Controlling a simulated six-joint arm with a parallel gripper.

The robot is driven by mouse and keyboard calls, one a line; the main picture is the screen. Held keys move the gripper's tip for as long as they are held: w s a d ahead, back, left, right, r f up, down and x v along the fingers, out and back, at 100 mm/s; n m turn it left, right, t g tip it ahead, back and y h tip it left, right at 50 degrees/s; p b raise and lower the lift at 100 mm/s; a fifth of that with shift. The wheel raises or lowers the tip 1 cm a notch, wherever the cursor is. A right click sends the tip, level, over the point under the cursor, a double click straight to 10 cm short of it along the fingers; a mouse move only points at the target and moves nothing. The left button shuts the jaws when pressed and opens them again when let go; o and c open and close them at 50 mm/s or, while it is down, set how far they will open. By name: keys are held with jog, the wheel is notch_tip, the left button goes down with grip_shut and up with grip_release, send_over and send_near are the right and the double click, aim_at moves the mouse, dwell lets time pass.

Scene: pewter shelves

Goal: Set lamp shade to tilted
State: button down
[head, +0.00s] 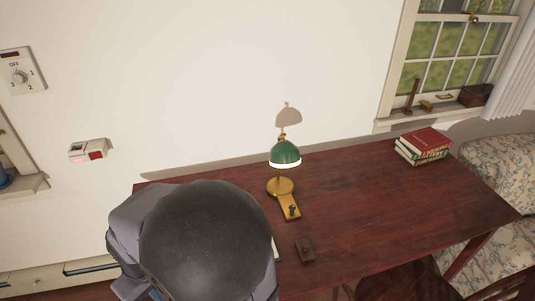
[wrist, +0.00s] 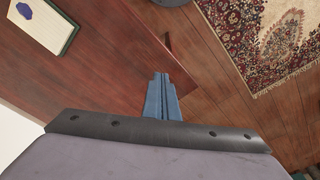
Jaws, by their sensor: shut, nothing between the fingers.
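The lamp (head: 280,186) stands on the dark red wooden desk (head: 365,185), near the wall, with a brass base and stem. Its green shade (head: 285,152) has a lit white lower rim and appears roughly level, opening downward. In the wrist view, my gripper (wrist: 161,77) has its blue fingers together with nothing between them, above the desk's edge and the floor. The lamp is not in the wrist view. In the head view my arm covers the left front of the desk, and the fingers are hidden.
A stack of books (head: 423,146) lies at the desk's right back. A small dark box (head: 305,249) sits near the front edge. A notepad (wrist: 44,24) shows in the wrist view. A patterned rug (wrist: 265,40) lies on the floor. The desk between lamp and books is clear.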

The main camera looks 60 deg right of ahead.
jog(key=s+a+n+g, duration=0.1)
jog(key=s+a+g, duration=0.1)
jog(key=s+a, duration=0.3)
jog(key=w+d+f+h+b, duration=0.1)
jog(key=w+d+h+b, duration=0.2)
jog(key=d, duration=0.6)
jog(key=w+d+f+g+h+b, duration=0.15)
jog(key=w+d, duration=0.25)
jog(key=d, duration=0.6)
jog(key=w+d+f+h+b, duration=0.1)
jog(key=w+d+h+b, duration=0.25)
jog(key=d, duration=0.55)
jog(key=w+d+r+g+h+b, duration=0.1)
jog(key=d+r+h+b, duration=0.15)
jog(key=d, duration=0.65)
jog(key=w+d+r+h+b, duration=0.1)
jog(key=d+h, duration=0.2)
jog(key=d, duration=0.6)
jog(key=w+d+r+g+h+b, duration=0.1)
jog(key=w+d+h+b, duration=0.1)
jog(key=d, duration=0.7)
jog(key=p+x, duration=0.3)
jog(key=x, duration=0.7)
jog(key=shift+t, duration=0.25)
jog(key=shift+s+a+r+p, duration=0.25)
jog(key=shift+s+a+p, duration=0.3)
jog(key=shift+s, duration=0.3)
jog(key=shift+s+a+r+p, duration=0.35)
jog(key=shift+s+a, duration=0.35)
jog(key=shift+s, duration=0.15)
